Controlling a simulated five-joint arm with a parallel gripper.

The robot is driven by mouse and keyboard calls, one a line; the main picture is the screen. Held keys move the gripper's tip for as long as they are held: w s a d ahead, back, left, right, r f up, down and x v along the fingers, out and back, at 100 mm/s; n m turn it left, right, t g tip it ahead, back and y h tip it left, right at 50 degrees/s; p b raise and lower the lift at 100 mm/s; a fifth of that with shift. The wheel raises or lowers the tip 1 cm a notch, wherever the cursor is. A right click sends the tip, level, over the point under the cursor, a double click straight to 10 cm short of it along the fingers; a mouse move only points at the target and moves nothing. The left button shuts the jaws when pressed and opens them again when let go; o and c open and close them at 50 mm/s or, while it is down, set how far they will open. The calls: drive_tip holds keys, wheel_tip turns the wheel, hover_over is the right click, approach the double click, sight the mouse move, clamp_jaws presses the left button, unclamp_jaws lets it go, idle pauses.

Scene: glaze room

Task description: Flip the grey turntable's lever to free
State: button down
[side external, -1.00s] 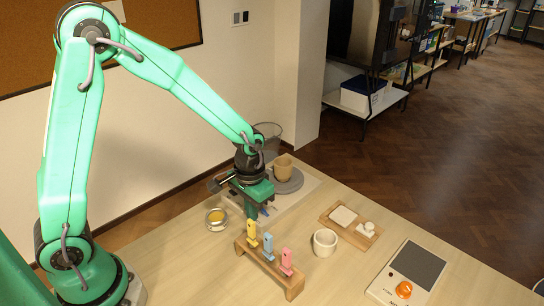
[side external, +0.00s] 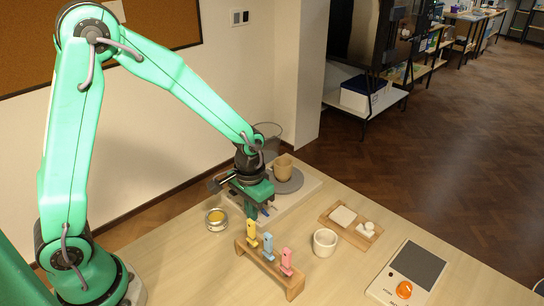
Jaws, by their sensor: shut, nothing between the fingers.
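The grey turntable (side external: 291,184) is at the back of the table on a pale base (side external: 304,192), with a tan clay cup (side external: 283,168) standing on it. My gripper (side external: 251,213) points down at the near left side of that base, left of the turntable. It is shut and holds nothing. A small blue part (side external: 264,211) shows just beside the fingertips; I cannot tell if it is the lever. The lever's position is hidden or too small to tell, and so is whether my fingers touch it.
A wooden rack (side external: 270,270) with yellow, blue and pink clips stands close in front of my gripper. A small bowl with yellow contents (side external: 216,219) is to the left. A white cup (side external: 325,242), a wooden tray (side external: 350,226) and a panel with an orange knob (side external: 404,289) are to the right.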

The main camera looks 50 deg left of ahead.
drive_tip(key=shift+w, duration=0.3)
drive_tip(key=shift+w, duration=0.35)
drive_tip(key=shift+w, duration=0.15)
